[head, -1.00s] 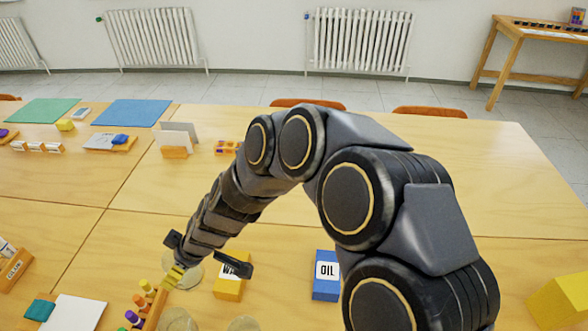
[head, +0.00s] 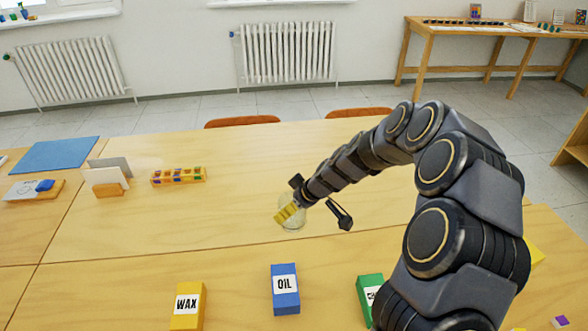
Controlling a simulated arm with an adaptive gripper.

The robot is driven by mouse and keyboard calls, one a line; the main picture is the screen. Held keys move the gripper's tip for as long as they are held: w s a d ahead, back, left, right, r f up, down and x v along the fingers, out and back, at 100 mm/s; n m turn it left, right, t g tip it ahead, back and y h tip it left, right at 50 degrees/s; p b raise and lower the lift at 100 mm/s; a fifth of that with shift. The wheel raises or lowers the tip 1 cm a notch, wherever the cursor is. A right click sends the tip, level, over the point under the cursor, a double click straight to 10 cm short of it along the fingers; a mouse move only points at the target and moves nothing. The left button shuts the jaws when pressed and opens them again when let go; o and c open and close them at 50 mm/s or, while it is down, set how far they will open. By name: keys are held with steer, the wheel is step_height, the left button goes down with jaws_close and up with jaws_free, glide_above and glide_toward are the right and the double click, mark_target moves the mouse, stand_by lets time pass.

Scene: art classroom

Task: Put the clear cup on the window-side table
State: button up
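A clear cup (head: 293,222) is at the end of my gripper (head: 315,212) in the head view. It is see-through, so its outline is faint, and a yellow finger pad covers part of it. My gripper appears shut on the cup, with one dark finger showing to its right. The cup is over the far wooden tabletop (head: 240,170), the one closer to the radiators and window sills. I cannot tell whether its base touches the wood.
A small rack of coloured blocks (head: 178,176) and a card holder (head: 108,182) stand left of the cup. WAX (head: 187,306), OIL (head: 285,290) and green (head: 369,296) boxes stand nearer. Orange chairs (head: 242,121) line the far edge. A side table (head: 475,32) stands by the wall.

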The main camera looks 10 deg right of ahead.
steer(key=shift+w+d+f, duration=0.1)
steer(key=shift+w+d, duration=0.15)
steer(key=shift+d, duration=0.1)
steer(key=w+f, duration=0.3)
steer(key=w, duration=0.1)
steer(key=w+f, duration=0.3)
steer(key=w, duration=0.1)
steer(key=w+f, duration=0.3)
steer(key=w, duration=0.1)
steer(key=shift+w+a, duration=0.3)
steer(key=shift+w, duration=0.1)
steer(key=shift+w+f, duration=0.35)
steer(key=shift+f, duration=1.55)
steer(key=o, duration=1.1)
steer(key=shift+f, duration=0.1)
